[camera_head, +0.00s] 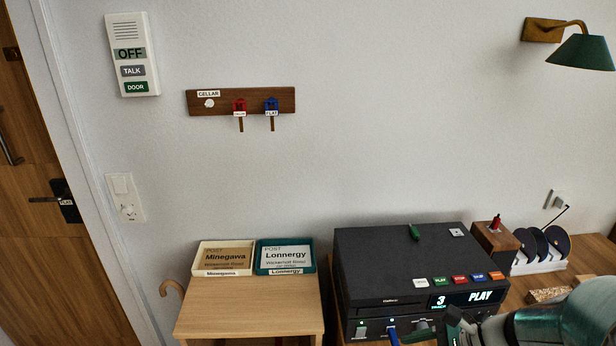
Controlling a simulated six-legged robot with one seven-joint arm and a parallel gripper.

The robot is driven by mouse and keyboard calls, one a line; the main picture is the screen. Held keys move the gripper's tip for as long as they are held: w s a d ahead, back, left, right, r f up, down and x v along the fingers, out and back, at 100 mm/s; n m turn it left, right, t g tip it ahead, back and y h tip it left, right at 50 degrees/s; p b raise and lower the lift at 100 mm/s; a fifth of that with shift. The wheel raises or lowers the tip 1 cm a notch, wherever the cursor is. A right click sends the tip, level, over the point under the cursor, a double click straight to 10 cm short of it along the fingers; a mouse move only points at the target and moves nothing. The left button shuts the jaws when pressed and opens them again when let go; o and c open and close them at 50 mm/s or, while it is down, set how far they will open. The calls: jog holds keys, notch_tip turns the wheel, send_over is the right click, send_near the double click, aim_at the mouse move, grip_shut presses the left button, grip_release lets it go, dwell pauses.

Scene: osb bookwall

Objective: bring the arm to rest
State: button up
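My gripper (445,334) is at the bottom right, in front of the lower part of the black player (395,262). My pale green-grey arm (565,322) reaches in from the lower right corner. The gripper is dark with green parts and is cut off by the bottom edge. Its fingers are too small and too hidden to show a gap or anything held. A blue piece (392,330) shows at the player's front, just left of the gripper; I cannot tell whether they touch.
Two trays, Minegawa (225,272) and Lonnergy (286,270), sit on a wooden cabinet (250,312). A disc rack (540,266) and wooden box (494,246) stand right of the player. Red and blue keys hang on a wall board (220,105). A green lamp (584,52) is upper right.

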jog(key=s+a+r+n+t+h, duration=0.1)
jog(key=s+a+r+n+h, duration=0.1)
jog(key=r+n, duration=0.4)
jog(key=s+a+r+n+t+h, duration=0.1)
jog(key=s+a+r+n+h, duration=0.2)
jog(key=r+n+h, duration=0.4)
jog(key=a+n, duration=0.1)
jog(key=n, duration=0.5)
jog(key=shift+s+r, duration=0.15)
jog(key=shift+r, duration=0.1)
